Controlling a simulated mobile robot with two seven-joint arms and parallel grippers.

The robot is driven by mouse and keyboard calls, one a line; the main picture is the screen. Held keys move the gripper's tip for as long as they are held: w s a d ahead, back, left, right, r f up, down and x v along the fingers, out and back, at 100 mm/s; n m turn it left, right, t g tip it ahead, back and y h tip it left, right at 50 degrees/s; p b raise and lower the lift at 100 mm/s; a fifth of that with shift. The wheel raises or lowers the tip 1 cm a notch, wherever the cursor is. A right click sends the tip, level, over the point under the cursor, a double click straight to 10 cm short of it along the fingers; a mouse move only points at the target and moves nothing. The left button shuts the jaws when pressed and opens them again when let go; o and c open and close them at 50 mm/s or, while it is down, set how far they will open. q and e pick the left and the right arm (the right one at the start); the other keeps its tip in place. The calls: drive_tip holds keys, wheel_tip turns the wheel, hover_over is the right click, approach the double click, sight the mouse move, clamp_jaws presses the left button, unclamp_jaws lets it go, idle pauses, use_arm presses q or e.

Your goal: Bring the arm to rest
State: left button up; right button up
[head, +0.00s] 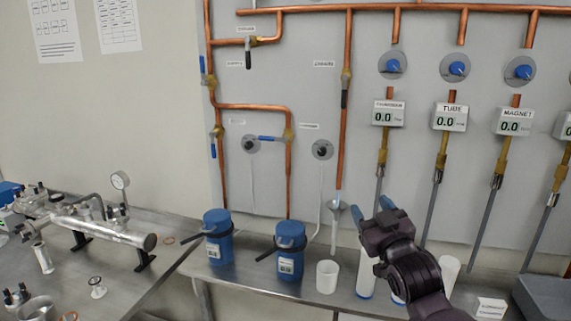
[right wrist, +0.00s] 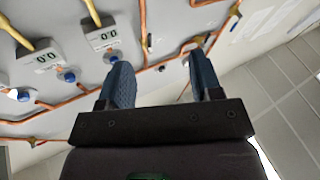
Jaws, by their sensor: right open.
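My right gripper (head: 371,213) is raised in front of the back wall at the right of centre in the head view. Its two blue fingertips are apart with nothing between them. The right wrist view shows the same open gripper (right wrist: 160,82), with the wall's pipes and gauges beyond it. My right arm comes in from the lower right and covers part of the shelf behind. My left gripper is not in view.
Two blue-lidded containers (head: 218,247) (head: 290,262), a white cup (head: 327,276) and white cylinders (head: 366,275) stand on the metal shelf. Copper pipes (head: 344,130) and readout boxes (head: 450,118) line the wall. A metal apparatus (head: 105,229) lies on the left table. A dark bin (head: 543,298) is at lower right.

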drive_tip(key=s+d+f+m+g+h, duration=0.1)
drive_tip(key=s+d+f, duration=0.1)
drive_tip(key=s+f, duration=0.45)
drive_tip(key=s+d+f+m+g+h, duration=0.1)
drive_tip(key=s+d+f+g, duration=0.15)
drive_tip(key=f, duration=0.65)
drive_tip(key=s+d+f+g+h, duration=0.1)
drive_tip(key=s+f, duration=0.4)
drive_tip(key=f, duration=0.3)
drive_tip(key=s+d+f+m+g, duration=0.1)
drive_tip(key=s+d+f+g, duration=0.1)
drive_tip(key=s+f, duration=0.5)
drive_tip(key=s+d+f+m+g+h, duration=0.1)
drive_tip(key=s+d+f+g, duration=0.1)
drive_tip(key=s+f, duration=0.5)
drive_tip(key=s, duration=0.4)
drive_tip(key=shift+s+f+h, duration=0.25)
drive_tip(key=shift+f+h, duration=0.05)
drive_tip(key=shift+f, duration=0.05)
